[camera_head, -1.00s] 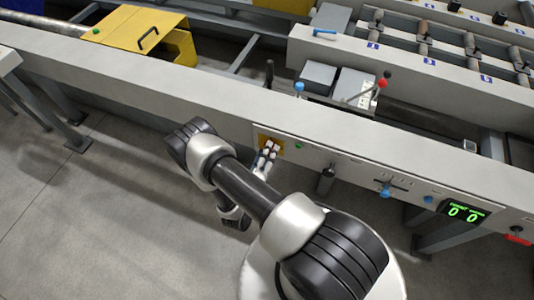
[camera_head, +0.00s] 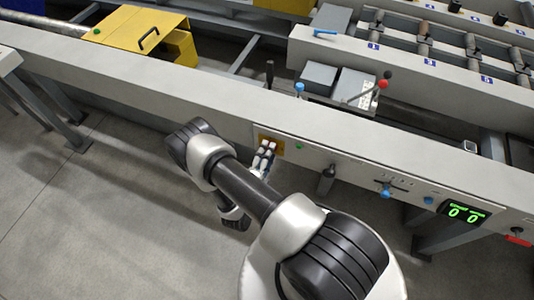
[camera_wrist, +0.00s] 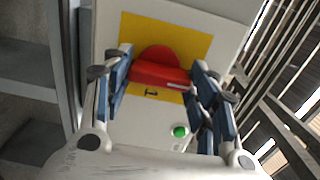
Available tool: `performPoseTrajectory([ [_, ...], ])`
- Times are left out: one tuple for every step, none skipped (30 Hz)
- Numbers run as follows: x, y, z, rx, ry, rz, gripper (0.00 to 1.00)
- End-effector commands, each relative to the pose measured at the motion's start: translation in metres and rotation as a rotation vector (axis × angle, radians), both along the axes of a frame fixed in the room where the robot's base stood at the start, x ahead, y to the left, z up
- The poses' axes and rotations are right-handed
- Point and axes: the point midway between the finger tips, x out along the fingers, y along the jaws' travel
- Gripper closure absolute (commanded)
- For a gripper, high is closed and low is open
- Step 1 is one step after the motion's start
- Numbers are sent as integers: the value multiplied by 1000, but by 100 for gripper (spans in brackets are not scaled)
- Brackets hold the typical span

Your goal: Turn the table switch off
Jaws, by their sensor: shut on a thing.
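The table switch is a red rotary knob (camera_wrist: 160,72) on a yellow plate (camera_wrist: 190,38), seen in the wrist view. My gripper (camera_wrist: 161,66) is shut on the knob's red handle, with one blue-and-grey finger at each side. The handle bar lies nearly level in the picture, slightly tilted, with a white pointer line at its right part. A dark "1" mark is on the plate below the handle. In the head view my gripper (camera_head: 265,157) is at the yellow plate (camera_head: 277,146) on the table's front panel, and it hides the knob there.
A green lamp (camera_wrist: 180,132) is close to the plate. Along the front panel to the right are a dark lever (camera_head: 327,178), a blue knob (camera_head: 385,191) and a green-digit display (camera_head: 465,213). A yellow box (camera_head: 137,30) stands behind the table. The floor in front is free at the left.

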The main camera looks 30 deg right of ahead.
Motion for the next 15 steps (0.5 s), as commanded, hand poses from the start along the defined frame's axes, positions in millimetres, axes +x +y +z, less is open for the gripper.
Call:
performPoseTrajectory([
  [-1, 0, 0, -2, 4, -1, 71],
  [-1, 0, 0, -2, 4, -1, 71],
  [-1, 0, 0, -2, 4, -1, 71],
  [-1, 0, 0, -2, 4, -1, 71],
  [-1, 0, 0, -2, 4, -1, 71],
  [-1, 0, 0, -2, 4, -1, 71],
  [-1, 0, 0, -2, 4, -1, 71],
  [-1, 0, 0, -2, 4, -1, 45],
  [-1, 0, 0, -2, 4, -1, 43],
  [-1, 0, 0, -2, 4, -1, 41],
  [-1, 0, 0, -1, 3, -1, 39],
  [-1, 0, 0, -2, 2, -1, 36],
  [-1, 0, 0, -2, 2, -1, 34],
  [-1, 0, 0, -1, 2, -1, 32],
  [0, 0, 0, -1, 2, 0, 30],
])
